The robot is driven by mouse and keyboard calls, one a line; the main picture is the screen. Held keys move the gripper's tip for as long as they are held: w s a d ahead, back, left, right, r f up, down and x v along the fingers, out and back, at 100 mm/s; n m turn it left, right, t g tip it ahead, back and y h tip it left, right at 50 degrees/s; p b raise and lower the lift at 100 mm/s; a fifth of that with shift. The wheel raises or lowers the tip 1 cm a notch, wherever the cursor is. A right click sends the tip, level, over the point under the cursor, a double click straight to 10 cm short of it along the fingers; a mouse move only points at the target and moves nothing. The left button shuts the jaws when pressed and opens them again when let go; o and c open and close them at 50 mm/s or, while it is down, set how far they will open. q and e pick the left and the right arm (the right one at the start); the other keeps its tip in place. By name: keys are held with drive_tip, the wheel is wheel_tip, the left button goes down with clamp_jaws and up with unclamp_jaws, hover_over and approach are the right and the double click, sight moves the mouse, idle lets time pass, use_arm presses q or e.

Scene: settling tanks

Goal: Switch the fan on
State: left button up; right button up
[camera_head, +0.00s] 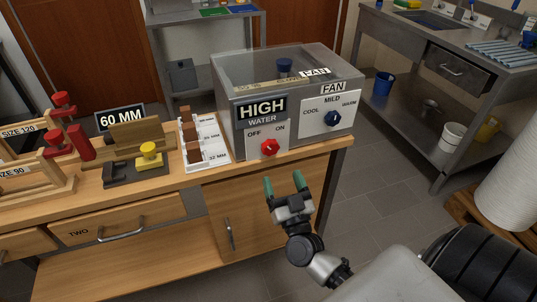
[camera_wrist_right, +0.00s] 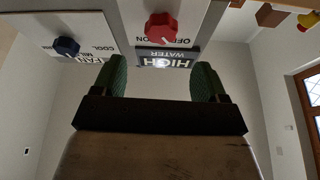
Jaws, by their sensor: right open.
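A clear-sided tank box (camera_head: 350,78) stands on the wooden bench. Its front has a white OFF/ON panel with a red knob (camera_head: 269,148) and a white panel with a blue knob (camera_head: 333,118) marked COOL, MILD, WARM under a FAN label (camera_head: 333,88). My right gripper (camera_head: 284,183) is open and empty, in front of the bench edge, below and apart from the red knob. In the right wrist view the red knob (camera_wrist_right: 161,27) shows beyond the green fingertips (camera_wrist_right: 160,78), with the blue knob (camera_wrist_right: 66,46) to the left.
A HIGH WATER sign (camera_head: 262,110) is on the tank front above the red knob. Left of the tank are a white sample rack (camera_head: 215,150), a yellow-knobbed block (camera_head: 148,160) and wooden stands with red clamps (camera_head: 80,142).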

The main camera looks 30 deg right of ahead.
sight(272, 150)
drive_tip(key=x, duration=0.8)
drive_tip(key=shift+w+p, duration=0.25)
drive_tip(key=shift+p, duration=0.15)
drive_tip(key=c, duration=0.9)
